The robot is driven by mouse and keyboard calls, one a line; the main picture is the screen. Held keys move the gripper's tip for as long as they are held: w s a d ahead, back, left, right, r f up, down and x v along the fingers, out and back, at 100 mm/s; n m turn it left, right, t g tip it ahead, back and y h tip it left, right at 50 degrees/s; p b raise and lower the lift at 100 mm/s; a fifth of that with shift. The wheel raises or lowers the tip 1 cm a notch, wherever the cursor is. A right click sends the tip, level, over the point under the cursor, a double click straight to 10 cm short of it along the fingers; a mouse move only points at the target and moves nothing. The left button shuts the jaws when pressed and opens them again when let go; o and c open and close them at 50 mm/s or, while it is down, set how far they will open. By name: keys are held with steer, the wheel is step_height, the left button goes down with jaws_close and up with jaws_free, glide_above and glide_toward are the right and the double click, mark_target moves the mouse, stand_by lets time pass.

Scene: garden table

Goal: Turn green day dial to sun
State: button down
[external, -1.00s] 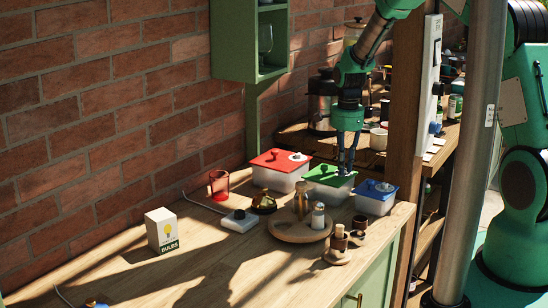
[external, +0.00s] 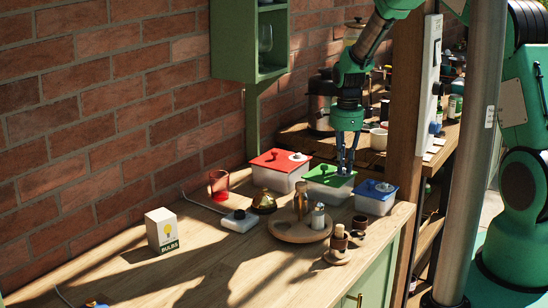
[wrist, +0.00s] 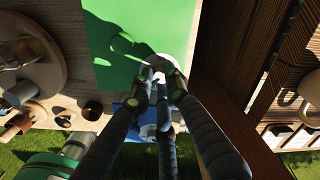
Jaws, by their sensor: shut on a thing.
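The green-lidded box (external: 328,182) stands on the wooden counter between two similar boxes. My gripper (external: 345,172) points straight down at the right part of its green lid. In the wrist view the green lid (wrist: 170,30) fills the top middle, and my gripper (wrist: 158,72) is closed around a small pale knob or dial (wrist: 157,76) at the lid's near edge. My fingers hide most of the dial, so its markings cannot be read. The lid's other knob (external: 323,168) shows to the left in the external view.
A red-lidded box (external: 280,164) stands to the left and a blue-lidded box (external: 376,197) to the right, both close by. A round wooden tray (external: 300,230) with shakers is in front. A wooden post (external: 405,130) rises at the right.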

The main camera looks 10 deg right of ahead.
mark_target(344, 169)
steer(key=c, duration=1.7)
jaws_free()
steer(key=shift+o, duration=0.2)
steer(key=shift+r, duration=0.1)
step_height(344, 169, up, 12)
steer(key=shift+s, duration=0.2)
